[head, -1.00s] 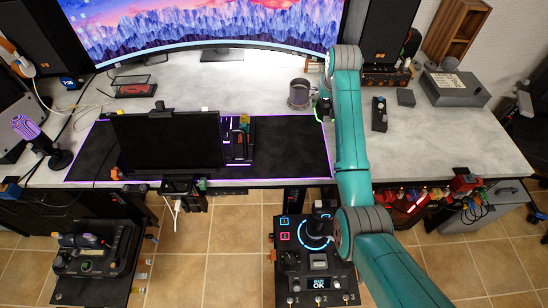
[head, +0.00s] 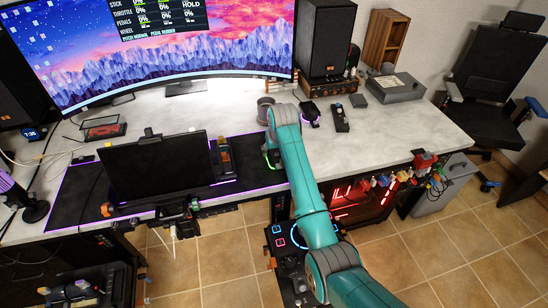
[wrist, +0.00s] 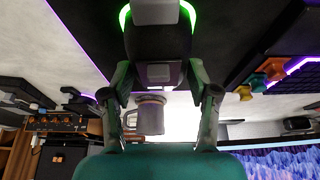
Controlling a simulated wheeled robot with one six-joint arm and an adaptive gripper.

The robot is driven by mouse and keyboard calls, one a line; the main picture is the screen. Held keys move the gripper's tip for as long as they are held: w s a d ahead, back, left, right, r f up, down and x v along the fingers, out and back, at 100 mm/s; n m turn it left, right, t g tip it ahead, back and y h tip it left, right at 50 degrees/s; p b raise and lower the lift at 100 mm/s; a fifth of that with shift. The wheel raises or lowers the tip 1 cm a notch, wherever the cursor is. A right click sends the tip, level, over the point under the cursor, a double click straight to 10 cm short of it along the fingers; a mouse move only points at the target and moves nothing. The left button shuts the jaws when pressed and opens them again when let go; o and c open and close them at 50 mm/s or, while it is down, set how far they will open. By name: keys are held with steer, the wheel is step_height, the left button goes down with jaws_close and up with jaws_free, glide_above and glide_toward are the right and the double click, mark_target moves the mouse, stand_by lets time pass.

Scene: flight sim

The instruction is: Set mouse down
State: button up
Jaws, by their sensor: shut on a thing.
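The mouse is a dark body with a glowing green rim. It fills the upper middle of the wrist view (wrist: 158,38), between the two fingers of my gripper (wrist: 160,88), which are shut on it. In the head view my gripper (head: 272,150) is over the right end of the black desk mat (head: 245,150). There the mouse is mostly hidden by my arm, with only a green glow (head: 265,158) showing. I cannot tell whether the mouse touches the mat.
A grey mug (head: 265,112) stands just behind my gripper and also shows in the wrist view (wrist: 151,117). A dark device with a purple-lit edge (head: 310,113) and a black controller (head: 340,118) lie to the right. A black screen (head: 158,172) stands left. The desk's right front is clear.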

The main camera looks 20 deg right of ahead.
steer(key=shift+f, duration=1.85)
steer(key=shift+f, duration=0.1)
steer(key=o, duration=1.3)
steer(key=v, duration=1.2)
